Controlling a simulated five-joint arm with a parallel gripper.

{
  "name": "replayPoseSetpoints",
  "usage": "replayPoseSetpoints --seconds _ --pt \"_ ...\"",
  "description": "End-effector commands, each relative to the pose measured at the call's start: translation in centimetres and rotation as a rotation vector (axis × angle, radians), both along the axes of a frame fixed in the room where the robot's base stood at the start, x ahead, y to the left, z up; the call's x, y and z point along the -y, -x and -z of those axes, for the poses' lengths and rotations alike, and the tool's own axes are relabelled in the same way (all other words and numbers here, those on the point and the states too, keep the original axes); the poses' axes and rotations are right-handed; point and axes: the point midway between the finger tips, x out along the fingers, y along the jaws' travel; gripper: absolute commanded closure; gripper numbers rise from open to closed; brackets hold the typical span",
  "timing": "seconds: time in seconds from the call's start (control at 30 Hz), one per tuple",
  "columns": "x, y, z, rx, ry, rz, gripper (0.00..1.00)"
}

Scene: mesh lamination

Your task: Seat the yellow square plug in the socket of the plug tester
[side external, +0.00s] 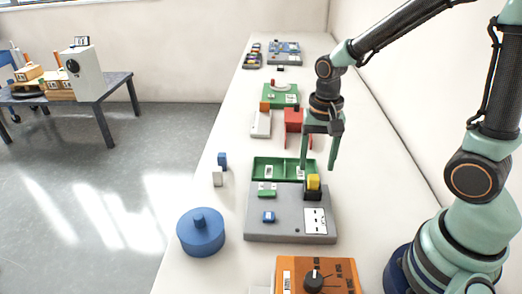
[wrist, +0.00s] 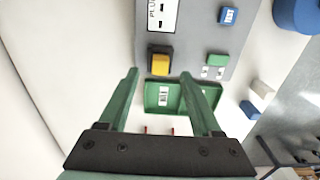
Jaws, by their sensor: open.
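The yellow square plug (side external: 313,182) stands upright in the black socket (side external: 312,194) at the back right corner of the grey plug tester (side external: 262,226). Its top part shows above the socket; how deep it sits I cannot tell. In the wrist view the plug (wrist: 160,64) shows inside the dark socket frame, just beyond the fingertips. My gripper (side external: 319,167) is open and empty, just above and behind the plug, with its fingers pointing down. In the wrist view its two fingers (wrist: 159,80) are apart, and neither touches the plug.
A green two-part tray (side external: 270,178) lies behind the tester. A blue round canister (side external: 201,232) and small blue (side external: 222,159) and white (side external: 217,179) blocks stand at left. An orange dial box (side external: 318,274) is in front. A red stand (side external: 293,122) is behind my gripper. Bench at right is clear.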

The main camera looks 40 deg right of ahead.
Motion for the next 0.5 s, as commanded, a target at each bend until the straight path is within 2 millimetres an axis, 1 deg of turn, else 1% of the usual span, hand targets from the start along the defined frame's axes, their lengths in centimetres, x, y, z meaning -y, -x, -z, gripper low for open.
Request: replayPoseSetpoints --seconds 0.03,0.2,0.33,0.5 --pt "0.0 -0.2 -1.3 0.008 0.000 0.000 0.34" --pt "0.0 -0.1 -4.3 0.006 0.000 0.000 0.34" --pt "0.0 -0.1 -5.7 0.003 0.000 0.000 0.34" --pt "0.0 0.0 -6.4 0.000 0.000 0.000 0.34"
